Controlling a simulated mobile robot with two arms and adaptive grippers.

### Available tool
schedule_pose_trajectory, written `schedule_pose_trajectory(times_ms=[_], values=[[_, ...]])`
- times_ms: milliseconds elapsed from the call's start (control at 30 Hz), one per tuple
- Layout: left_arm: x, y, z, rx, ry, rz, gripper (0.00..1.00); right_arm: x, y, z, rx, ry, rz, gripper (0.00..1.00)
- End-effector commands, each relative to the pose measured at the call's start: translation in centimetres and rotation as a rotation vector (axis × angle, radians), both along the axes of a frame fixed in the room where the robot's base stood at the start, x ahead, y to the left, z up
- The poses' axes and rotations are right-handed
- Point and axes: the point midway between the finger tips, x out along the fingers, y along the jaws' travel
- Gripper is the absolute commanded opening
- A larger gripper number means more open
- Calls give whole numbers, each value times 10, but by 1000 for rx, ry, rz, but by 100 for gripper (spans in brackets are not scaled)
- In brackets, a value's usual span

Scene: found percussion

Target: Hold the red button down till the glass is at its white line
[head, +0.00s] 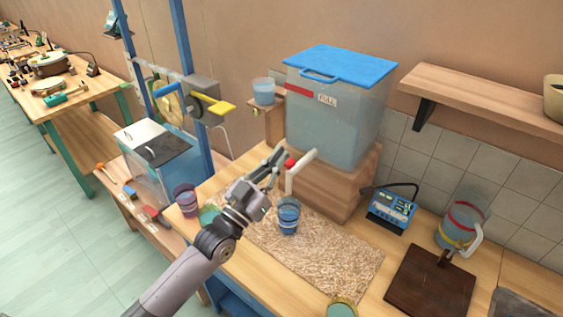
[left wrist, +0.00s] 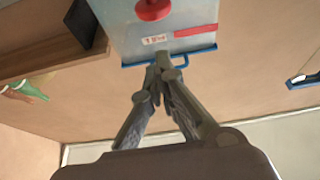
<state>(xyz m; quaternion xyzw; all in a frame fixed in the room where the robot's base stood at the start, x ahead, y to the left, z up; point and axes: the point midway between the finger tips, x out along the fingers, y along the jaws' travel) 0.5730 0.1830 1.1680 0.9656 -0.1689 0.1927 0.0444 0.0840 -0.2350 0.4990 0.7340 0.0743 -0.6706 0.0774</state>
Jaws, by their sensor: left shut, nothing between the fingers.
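The red button (head: 290,163) sits on the pale tap at the front of a clear water tank (head: 325,125) with a blue lid. It also shows at the top of the left wrist view (left wrist: 152,9). A small glass (head: 288,216) stands below the tap and looks bluish inside; I cannot make out its white line or exact level. My left gripper (head: 274,166) is shut and empty, just left of the button. In the left wrist view its fingertips (left wrist: 163,66) appear apart from the button. My right gripper is out of view.
The tank stands on a wooden block (head: 330,182). A purple cup (head: 187,200) and a green cup (head: 209,214) are near my left arm. A tan mat (head: 330,262) lies under the glass. A blue device (head: 391,211) and a jug (head: 460,226) stand to the right.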

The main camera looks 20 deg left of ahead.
Motion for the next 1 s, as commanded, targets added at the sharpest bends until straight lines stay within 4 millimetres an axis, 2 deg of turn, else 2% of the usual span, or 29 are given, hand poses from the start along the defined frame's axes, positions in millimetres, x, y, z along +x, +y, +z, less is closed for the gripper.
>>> schedule_pose_trajectory(times_ms=[33,200,400,600,1000], values=[[-11,3,-16,2,9,-1,0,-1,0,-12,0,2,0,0],[-40,14,-26,1,4,0,0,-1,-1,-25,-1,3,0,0],[-66,23,-34,1,1,0,0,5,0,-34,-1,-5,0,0],[-75,26,-35,0,-1,0,0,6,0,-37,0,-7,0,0],[-75,27,-34,-1,-2,0,0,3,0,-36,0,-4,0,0]])
